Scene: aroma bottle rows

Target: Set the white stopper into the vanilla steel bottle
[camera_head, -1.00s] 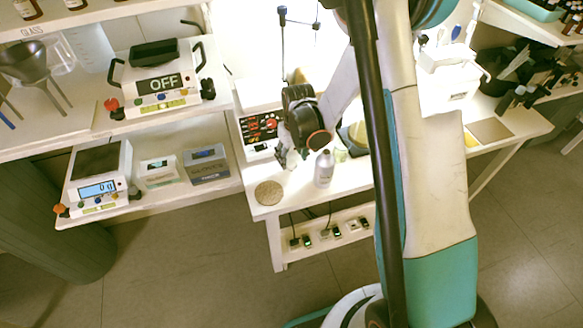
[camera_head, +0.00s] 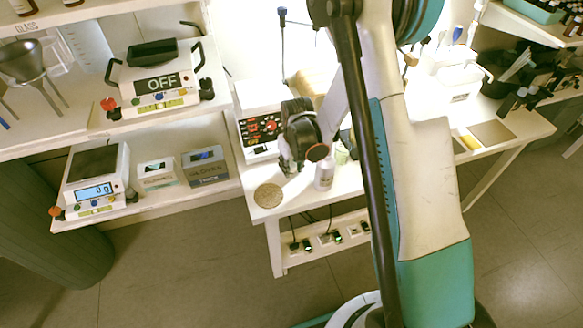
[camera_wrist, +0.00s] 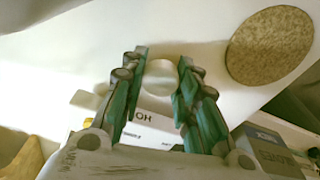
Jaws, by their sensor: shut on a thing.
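My gripper (camera_head: 290,168) is low over the white table. In the wrist view its green-padded fingers (camera_wrist: 163,56) are shut on a small round white stopper (camera_wrist: 160,75). The stopper is not clear in the head view. A grey steel bottle (camera_head: 324,177) stands upright on the table, just right of my gripper. A dark round wrist part covers its top, so its mouth is hidden. Its label cannot be read. The bottle is not seen in the wrist view.
A round cork mat (camera_head: 268,195) lies near the table's front left corner, and also shows in the wrist view (camera_wrist: 269,45). A device with a red display (camera_head: 260,130) stands behind my gripper. Scales and small boxes (camera_head: 205,165) fill the shelves at left.

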